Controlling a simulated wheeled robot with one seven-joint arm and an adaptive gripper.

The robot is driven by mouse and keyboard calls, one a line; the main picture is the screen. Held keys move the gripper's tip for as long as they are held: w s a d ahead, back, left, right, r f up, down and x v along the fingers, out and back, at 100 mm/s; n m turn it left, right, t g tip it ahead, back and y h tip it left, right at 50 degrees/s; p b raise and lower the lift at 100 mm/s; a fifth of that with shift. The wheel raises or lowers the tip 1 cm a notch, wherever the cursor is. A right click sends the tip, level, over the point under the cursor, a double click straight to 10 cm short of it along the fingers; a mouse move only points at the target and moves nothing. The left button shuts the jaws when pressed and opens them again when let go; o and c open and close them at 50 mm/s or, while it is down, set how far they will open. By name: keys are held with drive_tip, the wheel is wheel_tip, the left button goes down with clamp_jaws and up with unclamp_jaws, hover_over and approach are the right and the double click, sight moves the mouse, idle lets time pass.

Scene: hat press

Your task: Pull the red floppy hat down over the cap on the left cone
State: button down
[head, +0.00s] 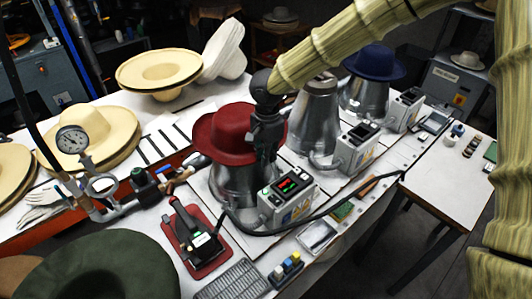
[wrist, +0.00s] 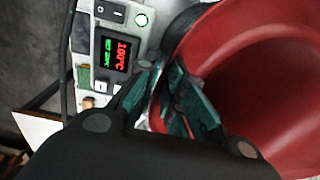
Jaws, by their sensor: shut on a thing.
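The red floppy hat (head: 232,122) sits over the top of the left cone (head: 232,185), its brim spreading wide at the left. My gripper (head: 267,150) points down at the hat's right side and is shut on its brim. In the wrist view the green-padded fingers (wrist: 183,100) close at the edge of the red hat (wrist: 265,80). The cone's silver flank shows below the brim. The cap on the cone is hidden by the hat, so I cannot tell how far down over it the hat reaches.
A control box (head: 290,198) with a lit display stands close in front of the left cone; it reads 100°C in the wrist view (wrist: 112,50). A bare cone (head: 315,112) and a cone with a blue hat (head: 374,62) stand behind right. A black cable crosses the table's front.

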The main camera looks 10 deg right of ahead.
idle(0.4)
drive_tip(key=c, duration=1.5)
unclamp_jaws()
drive_tip(key=shift+o, duration=0.2)
drive_tip(key=shift+r+p, duration=3.7)
drive_tip(key=shift+p, duration=0.55)
